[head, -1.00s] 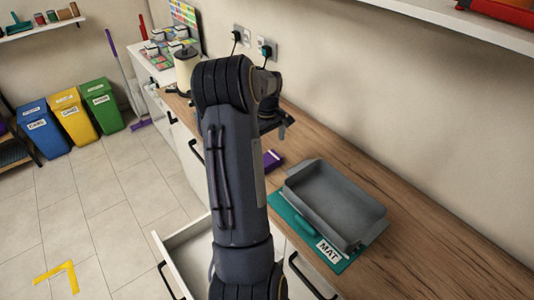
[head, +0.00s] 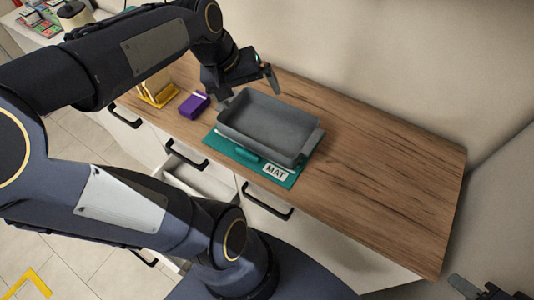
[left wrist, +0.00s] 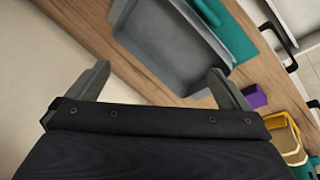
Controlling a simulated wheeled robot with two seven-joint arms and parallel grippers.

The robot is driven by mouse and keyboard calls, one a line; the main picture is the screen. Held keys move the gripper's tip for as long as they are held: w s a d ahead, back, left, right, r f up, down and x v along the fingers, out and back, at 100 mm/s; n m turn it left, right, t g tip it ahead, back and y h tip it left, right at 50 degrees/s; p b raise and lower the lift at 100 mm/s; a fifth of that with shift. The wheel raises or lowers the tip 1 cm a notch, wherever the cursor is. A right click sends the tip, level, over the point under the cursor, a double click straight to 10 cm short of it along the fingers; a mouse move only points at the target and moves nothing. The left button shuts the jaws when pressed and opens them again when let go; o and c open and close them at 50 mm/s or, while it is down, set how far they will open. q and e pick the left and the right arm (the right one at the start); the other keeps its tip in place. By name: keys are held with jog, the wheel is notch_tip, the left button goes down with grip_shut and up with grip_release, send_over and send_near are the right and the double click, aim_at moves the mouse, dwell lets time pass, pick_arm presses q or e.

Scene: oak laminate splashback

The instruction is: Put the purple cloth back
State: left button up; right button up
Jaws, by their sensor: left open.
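A small purple folded item (head: 193,105), which appears to be the purple cloth, lies on the wooden counter, left of the grey tray. It also shows in the left wrist view (left wrist: 254,97), right of the gripper. My left gripper (head: 247,90) is open and empty above the back left of the grey tray (head: 225,121), to the right of the purple item and apart from it. In the left wrist view its two fingers (left wrist: 158,72) stand wide apart before the tray. My right gripper (head: 487,290) is partly in view at the bottom right corner, away from the counter items.
The tray rests on a teal mat (head: 285,179) marked MAT, with a teal roll (head: 245,153) beside it. A yellow holder (head: 157,97) stands left of the purple item. A drawer (head: 200,181) below the counter is open. The counter's right part is clear.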

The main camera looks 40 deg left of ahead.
pick_arm(q)
jog(key=s+d+f+m+t+h, duration=0.1)
jog(key=s+d+m, duration=0.5)
jog(key=d, duration=0.6)
notch_tip(320, 180, down, 3)
jog(key=s+h, duration=0.1)
jog(key=s, duration=0.1)
jog(key=shift+s+d+r+m+t, duration=0.2)
jog(key=shift+s+m+t, duration=0.1)
jog(key=shift+m, duration=0.1)
